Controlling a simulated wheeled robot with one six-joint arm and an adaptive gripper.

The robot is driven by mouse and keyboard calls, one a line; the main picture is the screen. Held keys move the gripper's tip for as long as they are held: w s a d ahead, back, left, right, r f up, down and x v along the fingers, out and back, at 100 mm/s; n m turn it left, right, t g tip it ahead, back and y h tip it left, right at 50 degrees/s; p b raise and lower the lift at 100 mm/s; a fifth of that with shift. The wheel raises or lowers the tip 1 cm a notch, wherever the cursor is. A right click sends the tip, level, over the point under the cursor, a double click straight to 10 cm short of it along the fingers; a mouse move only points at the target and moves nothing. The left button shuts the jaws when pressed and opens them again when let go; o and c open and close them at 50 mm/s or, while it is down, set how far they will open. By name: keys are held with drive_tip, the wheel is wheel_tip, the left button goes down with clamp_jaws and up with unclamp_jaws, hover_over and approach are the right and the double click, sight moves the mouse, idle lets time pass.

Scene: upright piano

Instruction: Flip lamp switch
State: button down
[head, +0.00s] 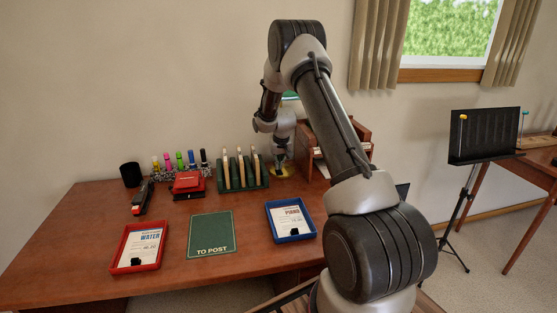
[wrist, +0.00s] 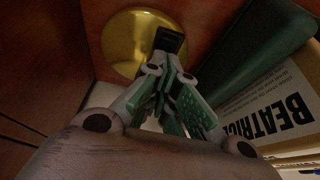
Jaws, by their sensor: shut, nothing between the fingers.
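The lamp stands at the back of the desk, mostly hidden behind my arm. Its round brass base (head: 285,171) shows under my gripper, and a bit of its green shade (head: 290,96) shows above. In the wrist view the brass base (wrist: 125,45) fills the upper middle. A small black block (wrist: 170,40) sits at the base's right edge, just beyond my fingertips; it looks like the lamp switch, but I cannot tell its position or whether my fingers touch it. My gripper (wrist: 165,78) is shut and empty, pointing at this block. In the head view my gripper (head: 281,157) is low over the base.
A green rack (head: 240,180) of upright envelopes or cards stands close left of my gripper. A red tray (head: 118,263), green mat (head: 211,235) and blue tray (head: 291,237) lie in front. Pens and a red box (head: 187,183) are left.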

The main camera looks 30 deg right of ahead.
drive_tip(key=shift+w+d+f+g, duration=0.1)
drive_tip(key=shift+w+f+g, duration=0.25)
drive_tip(key=shift+g, duration=0.25)
drive_tip(key=shift+s+f, duration=0.1)
drive_tip(key=shift+s, duration=0.35)
drive_tip(key=shift+s+a, duration=0.25)
drive_tip(key=shift+s, duration=0.25)
drive_tip(key=shift+r, duration=0.2)
